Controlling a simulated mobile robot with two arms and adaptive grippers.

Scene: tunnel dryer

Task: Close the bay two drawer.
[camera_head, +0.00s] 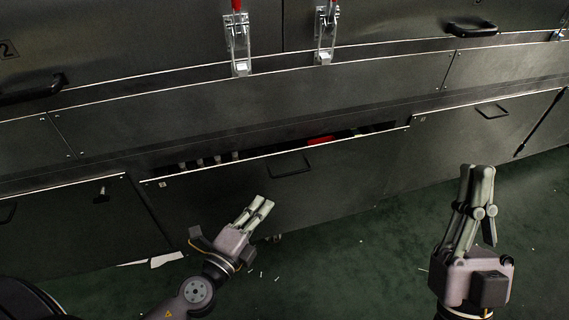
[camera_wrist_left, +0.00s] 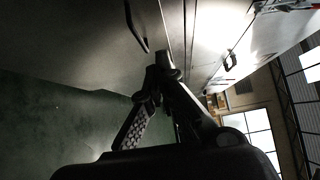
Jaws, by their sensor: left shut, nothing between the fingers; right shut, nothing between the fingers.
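The bay two drawer (camera_head: 325,186) is the dark middle front in the lower row in the head view. It stands a little open; a narrow gap along its top edge shows several small upright items and something red inside. Its black handle (camera_head: 289,166) is near the top middle. My left gripper (camera_head: 262,204) is shut and empty in front of the drawer's lower part, below and left of the handle; I cannot tell if it touches the front. It also shows in the left wrist view (camera_wrist_left: 162,66). My right gripper (camera_head: 478,170) is shut and empty at the right, over the floor.
Neighbouring lower fronts stand at the left (camera_head: 88,225) and right (camera_head: 485,135). Red-handled toggle clamps (camera_head: 237,45) sit on the machine above. The green floor (camera_head: 350,270) is open, with small white scraps and a torn white sheet (camera_head: 166,259) at the left.

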